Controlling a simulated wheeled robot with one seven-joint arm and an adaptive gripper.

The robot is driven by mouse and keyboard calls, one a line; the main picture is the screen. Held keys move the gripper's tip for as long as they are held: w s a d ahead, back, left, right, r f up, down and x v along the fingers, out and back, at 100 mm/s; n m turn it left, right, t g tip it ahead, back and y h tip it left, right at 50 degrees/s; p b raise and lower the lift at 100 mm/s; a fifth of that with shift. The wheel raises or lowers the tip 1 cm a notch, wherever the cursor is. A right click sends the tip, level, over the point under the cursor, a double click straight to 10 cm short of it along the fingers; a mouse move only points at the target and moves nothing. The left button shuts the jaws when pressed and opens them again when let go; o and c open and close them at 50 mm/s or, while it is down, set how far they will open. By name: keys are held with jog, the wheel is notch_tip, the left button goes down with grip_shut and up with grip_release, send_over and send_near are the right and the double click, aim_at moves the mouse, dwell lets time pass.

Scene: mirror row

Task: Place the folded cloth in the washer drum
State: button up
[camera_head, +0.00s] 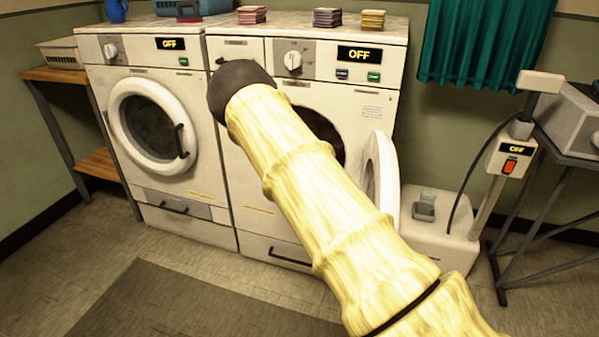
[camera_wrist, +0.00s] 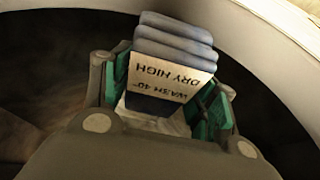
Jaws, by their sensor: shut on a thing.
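In the wrist view, my gripper (camera_wrist: 163,88) is shut on a folded blue-grey cloth (camera_wrist: 174,45). The cloth shows several stacked folds and a pale label reading "WASH 40" and "DRY HIGH", upside down. Dark drum space and a pale curved rim (camera_wrist: 285,30) surround the gripper; how deep the cloth is cannot be told. In the head view, the right washer (camera_head: 232,165) has its round door (camera_head: 385,180) open to the right. My arm covers much of its dark opening (camera_head: 318,128) and hides my gripper and the held cloth. Its display reads OFF.
The left machine (camera_head: 97,82) has its round door shut and reads OFF. Pink (camera_head: 252,15), purple (camera_head: 327,17) and yellow (camera_head: 373,19) folded stacks lie on top. A wooden shelf (camera_head: 58,75) stands left. A white post unit (camera_head: 440,235) stands right, near the open door.

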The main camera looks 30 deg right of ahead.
jog(key=shift+w+d+f+b, duration=0.15)
jog(key=shift+w+d, duration=0.3)
jog(key=shift+w, duration=0.3)
jog(key=shift+w+d+f+b, duration=0.15)
jog(key=shift+w+d, duration=0.25)
jog(key=shift+w, duration=0.4)
jog(key=shift+w+d+b, duration=0.2)
jog(key=shift+w+d, duration=0.25)
jog(key=shift+w, duration=0.3)
notch_tip(320, 180, down, 4)
jog(key=shift+r+b, duration=0.2)
jog(key=shift+b, duration=0.45)
jog(key=shift+r, duration=0.15)
jog(key=o, duration=1)
jog(key=shift+o, duration=0.2)
